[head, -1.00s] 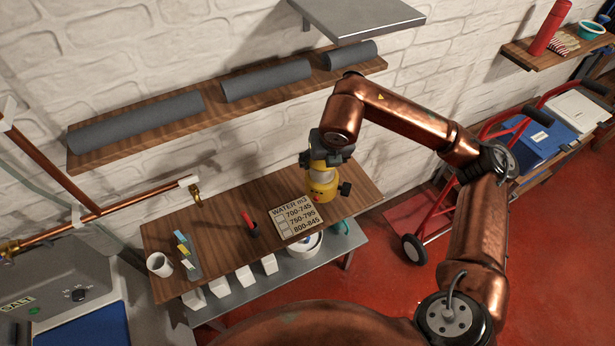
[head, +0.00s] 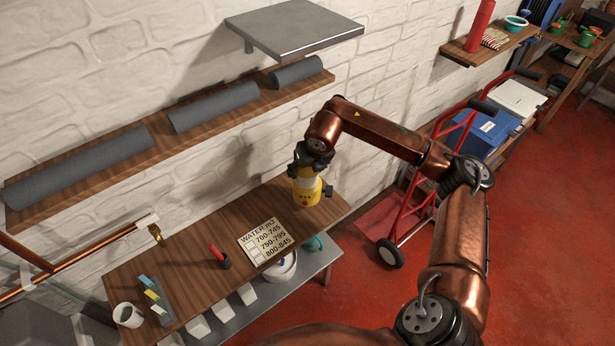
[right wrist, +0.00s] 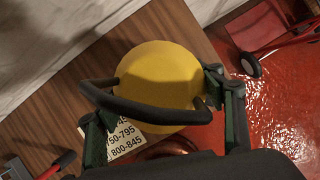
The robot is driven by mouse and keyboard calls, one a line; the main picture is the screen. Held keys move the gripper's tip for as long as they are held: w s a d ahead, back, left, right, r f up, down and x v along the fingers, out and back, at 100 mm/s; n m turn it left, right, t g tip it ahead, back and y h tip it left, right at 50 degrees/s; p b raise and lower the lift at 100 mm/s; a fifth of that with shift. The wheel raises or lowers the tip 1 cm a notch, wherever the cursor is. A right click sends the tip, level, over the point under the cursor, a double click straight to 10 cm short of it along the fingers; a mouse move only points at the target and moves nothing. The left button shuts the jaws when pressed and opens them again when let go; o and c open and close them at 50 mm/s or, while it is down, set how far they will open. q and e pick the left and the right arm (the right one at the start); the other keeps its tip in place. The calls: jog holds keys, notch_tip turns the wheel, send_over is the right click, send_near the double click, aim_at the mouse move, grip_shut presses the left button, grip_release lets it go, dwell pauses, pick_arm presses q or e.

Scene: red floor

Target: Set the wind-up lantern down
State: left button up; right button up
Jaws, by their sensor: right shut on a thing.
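The wind-up lantern (head: 306,192) is yellow with a dark carrying handle. It is upright at the right end of the wooden bench top (head: 190,252), behind and to the right of the printed water card (head: 266,242). My right gripper (head: 308,168) is shut on the lantern from above. In the right wrist view the lantern's round yellow top (right wrist: 160,78) and curved dark handle (right wrist: 140,108) lie between the fingers. Whether its base touches the wood or hangs just above it, I cannot tell. My left gripper is not in view.
A red-handled tool (head: 216,256), a block with coloured tabs (head: 154,299) and a white mug (head: 128,315) stand further left on the bench. A wall shelf (head: 200,120) with grey rolls is above. A red hand truck (head: 425,205) stands to the right.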

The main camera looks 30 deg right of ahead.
jog(key=shift+w+d+f, duration=0.15)
jog(key=shift+d, duration=0.05)
notch_tip(320, 180, down, 4)
jog(key=shift+w+d+r, duration=0.1)
jog(key=shift+d+r, duration=0.05)
jog(key=shift+r, duration=0.15)
jog(key=o, duration=2.2)
jog(key=shift+f, duration=0.2)
jog(key=shift+c, duration=0.2)
jog(key=p+v, duration=0.1)
jog(key=v, duration=1.1)
jog(key=shift+r, duration=0.1)
